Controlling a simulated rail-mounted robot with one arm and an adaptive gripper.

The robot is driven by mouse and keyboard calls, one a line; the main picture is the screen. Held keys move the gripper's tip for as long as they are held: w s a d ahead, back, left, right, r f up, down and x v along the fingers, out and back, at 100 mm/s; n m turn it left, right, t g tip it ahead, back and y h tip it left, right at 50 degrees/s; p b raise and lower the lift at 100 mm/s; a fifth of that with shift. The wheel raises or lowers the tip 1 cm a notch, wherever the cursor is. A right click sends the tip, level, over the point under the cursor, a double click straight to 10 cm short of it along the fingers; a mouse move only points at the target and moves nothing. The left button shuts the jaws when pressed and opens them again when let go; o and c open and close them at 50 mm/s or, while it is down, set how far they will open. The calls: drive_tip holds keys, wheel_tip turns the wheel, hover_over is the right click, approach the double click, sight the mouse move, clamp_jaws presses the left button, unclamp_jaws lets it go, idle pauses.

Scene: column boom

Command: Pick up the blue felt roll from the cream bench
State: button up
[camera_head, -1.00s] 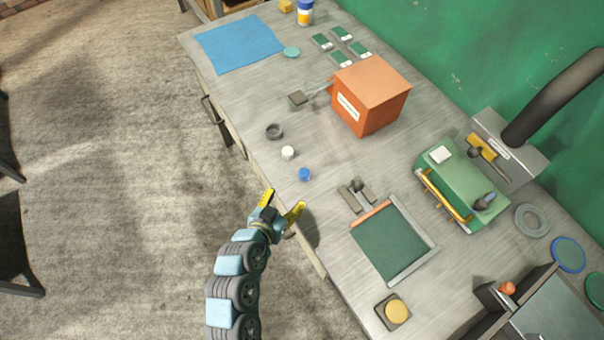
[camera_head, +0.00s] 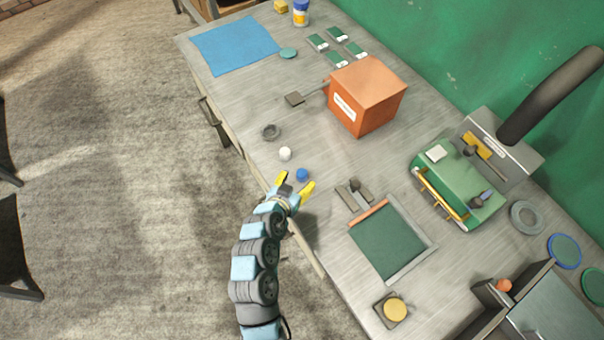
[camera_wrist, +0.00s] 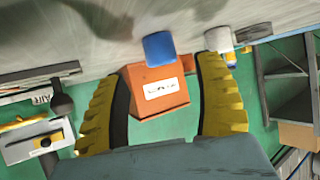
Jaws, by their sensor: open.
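The blue felt roll (camera_head: 302,175) is a small blue cylinder on the bench (camera_head: 330,205), near its front edge; the bench top looks greyish cream. In the wrist view the blue roll (camera_wrist: 159,46) shows beyond and between the two yellow fingers, at the upper middle. My gripper (camera_head: 295,184) is open, its fingertips just short of the roll on its near side. Nothing is between the fingers, and I cannot tell the exact gap to the roll.
A white roll (camera_head: 285,154) and a dark grey ring (camera_head: 270,132) stand close by, further along the edge. An orange box (camera_head: 367,95) is behind. A green-topped frame (camera_head: 390,243) and a grey clamp-like piece (camera_head: 355,193) lie to the right. A green machine (camera_head: 455,185) stands further right.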

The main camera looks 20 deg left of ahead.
sight(300, 178)
drive_tip(key=shift+f+x, duration=0.25)
drive_tip(key=shift+x, duration=2.3)
drive_tip(key=shift+s+a, duration=0.1)
drive_tip(key=shift+s, duration=0.05)
drive_tip(key=c, duration=1.1)
